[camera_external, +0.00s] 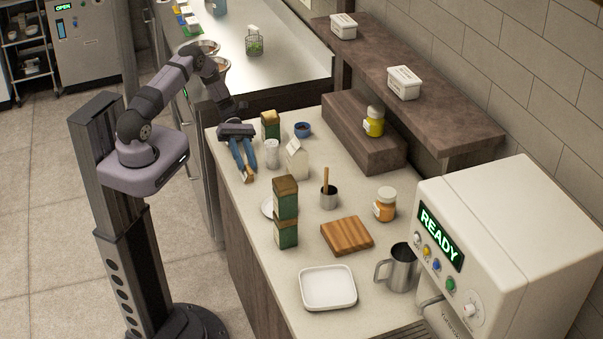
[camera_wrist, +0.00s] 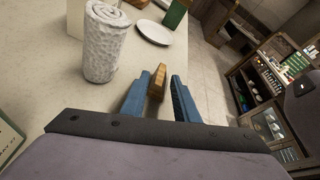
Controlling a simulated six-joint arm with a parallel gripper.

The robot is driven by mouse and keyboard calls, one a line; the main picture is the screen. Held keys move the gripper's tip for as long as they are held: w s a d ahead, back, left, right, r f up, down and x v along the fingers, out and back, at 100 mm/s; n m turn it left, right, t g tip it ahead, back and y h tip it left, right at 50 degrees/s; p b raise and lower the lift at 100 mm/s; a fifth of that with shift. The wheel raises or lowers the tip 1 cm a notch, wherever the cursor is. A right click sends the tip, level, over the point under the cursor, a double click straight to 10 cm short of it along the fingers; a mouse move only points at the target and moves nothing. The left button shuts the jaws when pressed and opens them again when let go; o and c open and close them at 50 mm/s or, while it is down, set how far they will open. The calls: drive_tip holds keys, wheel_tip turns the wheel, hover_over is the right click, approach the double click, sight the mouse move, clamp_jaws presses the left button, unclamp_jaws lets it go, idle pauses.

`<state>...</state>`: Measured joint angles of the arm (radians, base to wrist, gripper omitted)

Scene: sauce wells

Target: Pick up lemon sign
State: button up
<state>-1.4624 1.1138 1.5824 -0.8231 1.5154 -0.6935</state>
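A small wooden piece (camera_external: 249,175) stands near the counter's left edge. It also shows in the wrist view (camera_wrist: 157,80), narrow and seen edge-on. It may be the lemon sign, but I see no lettering or lemon on it. My gripper (camera_external: 244,171) points down over the counter with its blue fingers at this piece. In the wrist view my gripper (camera_wrist: 158,92) has its fingers apart, with the wooden piece between and just beyond them. A gap shows on the piece's right side. Contact on the left side is hard to tell.
A white textured cylinder (camera_external: 272,154) and a white carton (camera_external: 297,158) stand close to the right of my fingers. The counter edge drops to the floor on the left.

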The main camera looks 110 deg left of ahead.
sight(247, 166)
drive_tip(key=shift+p+x, duration=0.3)
drive_tip(key=shift+x, duration=0.8)
clamp_jaws()
drive_tip(key=shift+r, duration=0.2)
drive_tip(key=shift+r+b, duration=1.45)
drive_tip(key=shift+r, duration=3.4)
